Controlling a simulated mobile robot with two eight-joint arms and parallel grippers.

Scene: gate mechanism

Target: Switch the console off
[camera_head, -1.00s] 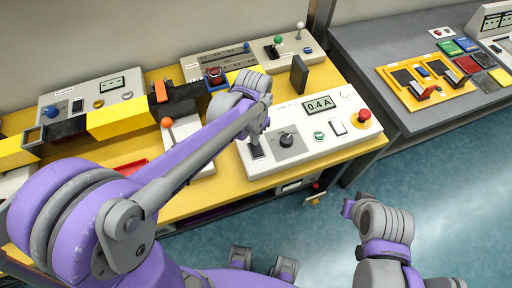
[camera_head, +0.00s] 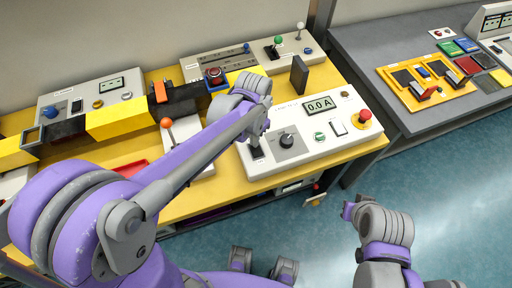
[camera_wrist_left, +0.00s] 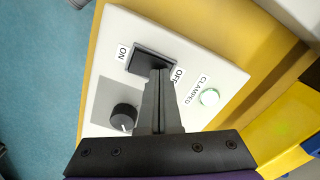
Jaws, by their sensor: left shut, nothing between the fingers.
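The console (camera_head: 310,135) is a white panel on the yellow bench, with a display (camera_head: 320,105) reading 0.0 A. Its black rocker switch (camera_head: 256,153) is at the left end, and it also shows in the left wrist view (camera_wrist_left: 141,56) between ON and OFF labels. My left gripper (camera_wrist_left: 160,76) is shut and empty, its tips at the OFF side of the rocker. The fingertips cover part of the rocker, so I cannot tell whether they touch it. In the head view, my left wrist largely hides the fingers. My right gripper's fingers do not show.
A black knob (camera_wrist_left: 124,117) and a green-lit CLAMPED lamp (camera_wrist_left: 209,97) flank the gripper. A red mushroom button (camera_head: 364,117) is at the console's right end. A dark upright plate (camera_head: 299,75) stands behind. A yellow-black barrier (camera_head: 108,122) lies to the left.

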